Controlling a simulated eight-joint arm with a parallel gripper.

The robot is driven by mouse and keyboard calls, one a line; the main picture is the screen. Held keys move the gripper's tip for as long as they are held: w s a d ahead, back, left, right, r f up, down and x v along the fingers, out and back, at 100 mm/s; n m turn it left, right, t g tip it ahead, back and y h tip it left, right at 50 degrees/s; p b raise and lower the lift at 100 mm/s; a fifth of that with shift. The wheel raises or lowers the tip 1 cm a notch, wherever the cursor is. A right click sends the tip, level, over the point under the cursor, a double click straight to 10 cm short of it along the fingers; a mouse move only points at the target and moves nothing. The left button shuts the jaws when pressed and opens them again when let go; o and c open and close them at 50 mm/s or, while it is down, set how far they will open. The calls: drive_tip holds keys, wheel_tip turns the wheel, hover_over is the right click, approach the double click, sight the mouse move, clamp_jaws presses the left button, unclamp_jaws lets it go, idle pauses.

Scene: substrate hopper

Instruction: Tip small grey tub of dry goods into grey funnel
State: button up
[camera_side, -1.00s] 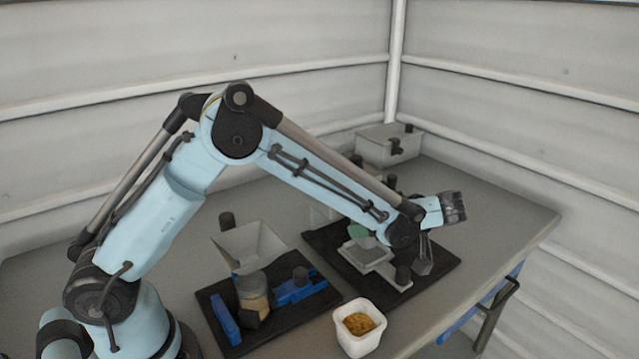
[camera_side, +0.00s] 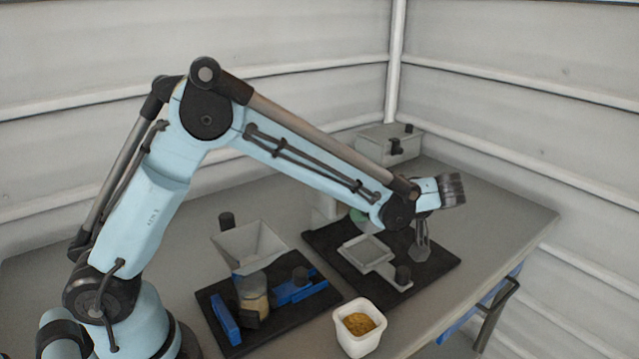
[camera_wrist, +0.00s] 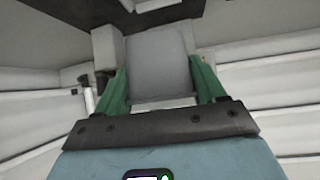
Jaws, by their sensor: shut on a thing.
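The small grey tub (camera_wrist: 158,62) is between the two green fingers of my gripper (camera_wrist: 160,75) in the wrist view; its contents are not visible there. In the side view, only a bit of green of my gripper (camera_side: 358,215) shows below my forearm, which hides most of the hand and the tub. The grey funnel (camera_side: 248,247) stands upright on the left, wide mouth up, above a jar (camera_side: 252,292) with tan contents. My gripper is to the right of the funnel and apart from it.
A dark mat (camera_side: 325,245) carries a square grey pan (camera_side: 367,252) and a small upright grey piece (camera_side: 420,240). A white tub of yellowish-brown goods (camera_side: 345,335) stands at the front edge. Blue parts (camera_side: 300,290) flank the jar. A grey box (camera_side: 390,147) sits in the back corner.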

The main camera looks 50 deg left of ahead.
sight(372, 232)
drive_tip(key=r+m+t, duration=0.1)
drive_tip(key=m+t, duration=0.1)
drive_tip(key=r+m+t+h, duration=0.1)
drive_tip(key=m, duration=0.1)
drive_tip(key=shift+d+r+t, duration=0.2)
drive_tip(key=shift+d+t, duration=0.2)
drive_tip(key=m+t+h, duration=0.1)
drive_tip(key=s+r+m+t, duration=0.1)
drive_tip(key=m, duration=0.1)
drive_tip(key=shift+s+d+r+h, duration=0.1)
drive_tip(key=shift+s+r+h, duration=0.2)
drive_tip(key=shift+h, duration=0.1)
drive_tip(key=s+a+r+m+t+h, duration=0.1)
drive_tip(key=s+r+m+t+h, duration=0.2)
drive_tip(key=s+m+h, duration=0.4)
drive_tip(key=shift+s+r+m, duration=0.15)
drive_tip(key=shift+s+m, duration=1.05)
drive_tip(key=shift+s, duration=0.55)
